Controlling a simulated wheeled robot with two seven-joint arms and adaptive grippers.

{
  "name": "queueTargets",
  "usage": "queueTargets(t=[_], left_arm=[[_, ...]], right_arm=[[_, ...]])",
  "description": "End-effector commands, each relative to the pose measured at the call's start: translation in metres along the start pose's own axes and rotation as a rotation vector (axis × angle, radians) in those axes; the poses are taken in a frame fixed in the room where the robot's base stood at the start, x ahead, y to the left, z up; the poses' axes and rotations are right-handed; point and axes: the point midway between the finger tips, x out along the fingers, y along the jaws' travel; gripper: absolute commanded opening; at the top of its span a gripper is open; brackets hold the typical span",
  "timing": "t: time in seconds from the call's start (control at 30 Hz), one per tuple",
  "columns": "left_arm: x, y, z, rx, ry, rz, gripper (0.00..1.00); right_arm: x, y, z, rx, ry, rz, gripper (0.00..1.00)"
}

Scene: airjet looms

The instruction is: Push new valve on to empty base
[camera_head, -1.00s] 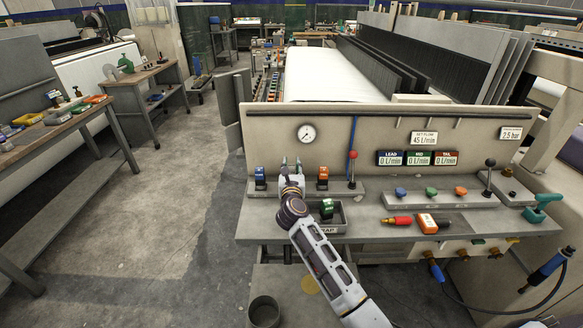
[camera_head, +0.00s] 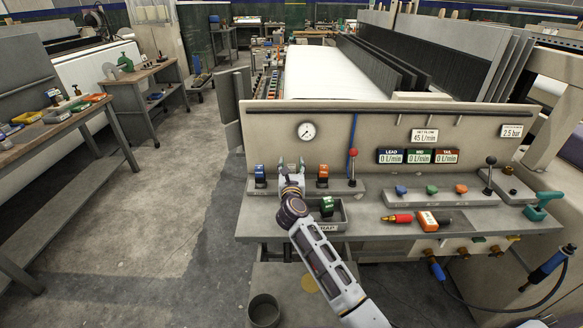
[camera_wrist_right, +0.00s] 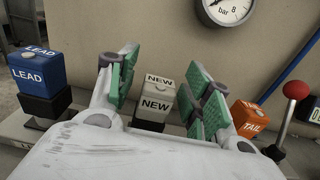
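The new valve (camera_wrist_right: 155,100) is a pale block marked NEW. In the right wrist view it stands upright above a dark base (camera_wrist_right: 148,125), between the blue LEAD valve (camera_wrist_right: 38,72) and the orange TAIL valve (camera_wrist_right: 250,118). I cannot tell whether it is fully seated. My right gripper (camera_wrist_right: 161,88) is open, with one green-padded finger on each side of the valve and visible gaps between. In the head view the right gripper (camera_head: 291,166) hides most of that spot, between the blue valve (camera_head: 260,176) and the orange valve (camera_head: 322,176). My left gripper is not in view.
A scrap tray (camera_head: 343,222) holding a green valve (camera_head: 327,206) is in front of the row. A red-knobbed lever (camera_head: 352,166) stands right of the orange valve. A pressure gauge (camera_head: 306,131) is on the panel behind. An orange-and-red tool (camera_head: 427,221) lies to the right.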

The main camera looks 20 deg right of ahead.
Motion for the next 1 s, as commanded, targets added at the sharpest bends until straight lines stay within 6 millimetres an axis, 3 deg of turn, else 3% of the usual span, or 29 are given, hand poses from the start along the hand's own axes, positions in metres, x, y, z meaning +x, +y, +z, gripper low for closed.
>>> queueTargets(t=[0.53, 1.0], left_arm=[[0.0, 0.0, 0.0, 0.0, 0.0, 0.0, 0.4], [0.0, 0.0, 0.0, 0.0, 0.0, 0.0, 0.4]], right_arm=[[-0.006, 0.0, -0.001, 0.0, 0.001, 0.001, 0.54], [-0.045, 0.001, -0.001, 0.001, 0.002, 0.001, 0.54]])
